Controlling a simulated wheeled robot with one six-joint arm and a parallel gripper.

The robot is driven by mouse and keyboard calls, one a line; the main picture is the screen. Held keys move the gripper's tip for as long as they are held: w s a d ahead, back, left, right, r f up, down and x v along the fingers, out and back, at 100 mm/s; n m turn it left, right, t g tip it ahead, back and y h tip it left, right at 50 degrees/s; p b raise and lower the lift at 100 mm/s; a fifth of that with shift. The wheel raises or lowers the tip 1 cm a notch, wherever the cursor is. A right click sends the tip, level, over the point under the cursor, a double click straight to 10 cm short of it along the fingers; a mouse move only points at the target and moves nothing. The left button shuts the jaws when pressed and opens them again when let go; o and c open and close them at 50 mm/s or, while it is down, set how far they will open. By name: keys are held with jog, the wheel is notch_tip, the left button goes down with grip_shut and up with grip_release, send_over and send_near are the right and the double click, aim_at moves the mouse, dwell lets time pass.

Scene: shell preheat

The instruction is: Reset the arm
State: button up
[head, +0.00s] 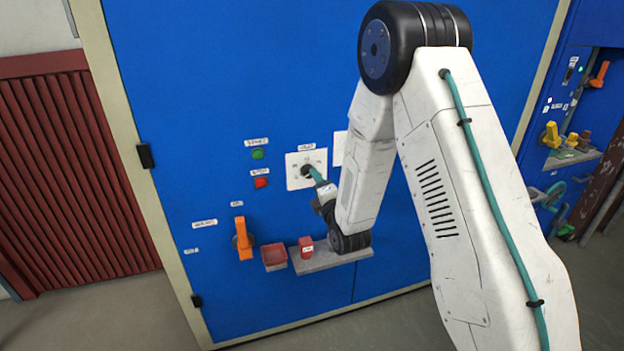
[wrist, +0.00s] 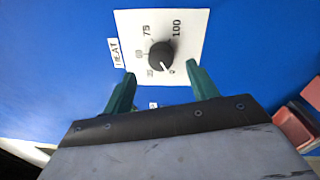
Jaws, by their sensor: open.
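My gripper (wrist: 160,69) is open in the wrist view, its two green fingers pointing at the panel. A black knob (wrist: 161,55) on a white dial plate (wrist: 132,22) labelled HEAT lies just ahead, in line with the gap between the fingertips. In the head view the gripper (head: 318,176) is at the dial plate (head: 293,181), in front of the blue panel (head: 230,70). The arm hides part of a second white plate (head: 339,147).
Left of the gripper are a green button (head: 258,154), a red button (head: 261,183) and an orange handle (head: 242,240). Below are a red tray (head: 274,257) and a grey shelf (head: 325,259) with a red block (head: 306,246). Another blue station stands far right.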

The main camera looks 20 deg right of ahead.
jog(key=s, duration=0.2)
jog(key=shift+s, duration=0.35)
jog(key=shift+f, duration=0.1)
jog(key=s+f+m+g, duration=0.8)
jog(key=f+m+g, duration=0.2)
jog(key=g, duration=0.1)
jog(key=s+r+m+g, duration=0.3)
jog(key=s+r+m, duration=0.2)
jog(key=s+r, duration=0.8)
jog(key=s+r+m+g, duration=0.3)
jog(key=s+r+m, duration=0.2)
jog(key=s+r, duration=0.9)
jog(key=s, duration=0.6)
jog(key=shift+d+r+m+h, duration=0.3)
jog(key=shift+d+m, duration=0.1)
